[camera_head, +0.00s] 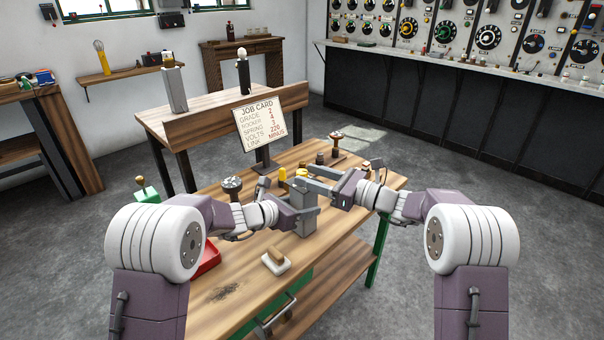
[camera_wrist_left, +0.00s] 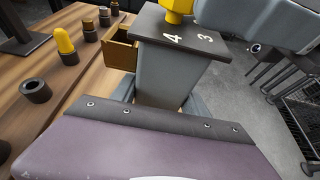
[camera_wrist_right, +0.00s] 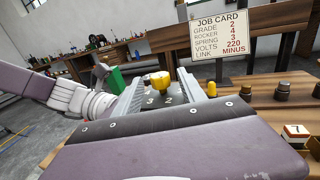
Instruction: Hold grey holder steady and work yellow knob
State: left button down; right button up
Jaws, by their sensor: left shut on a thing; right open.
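The grey holder (camera_head: 304,222) stands upright on the workbench. In the left wrist view its grey body (camera_wrist_left: 165,78) carries a dark top plate marked 4 and 3. The yellow knob (camera_wrist_left: 178,10) sits on that plate; the right wrist view shows the knob (camera_wrist_right: 162,84) too, with a 3 and a 2 near it. My left gripper (camera_head: 303,203) is shut on the holder's body. My right gripper (camera_wrist_right: 162,90) is open, with its fingers on either side of the knob; I cannot tell if they touch it. A job card (camera_head: 261,123) reads grade 2, rocker 4, spring 3, volts 220, link minus.
A yellow domed piece (camera_wrist_left: 64,45) in a dark ring and several dark round pieces stand behind the holder. A small open wooden drawer (camera_wrist_left: 121,50) is beside them. A red tray (camera_head: 208,258) and a wood-topped white block (camera_head: 274,262) lie nearer me. The bench front is mostly clear.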

aim_at(302, 171)
jog(key=shift+x, duration=1.5)
jog(key=shift+c, duration=0.3)
grip_shut()
jog(key=shift+t, duration=0.3)
jog(key=shift+r+m+t+h, duration=0.1)
jog(key=shift+m+t+h, duration=0.9)
jog(key=shift+m+t, duration=0.1)
jog(key=shift+m+t+h, duration=1.7)
jog(key=shift+t+h, duration=0.1)
jog(key=shift+h, duration=0.5)
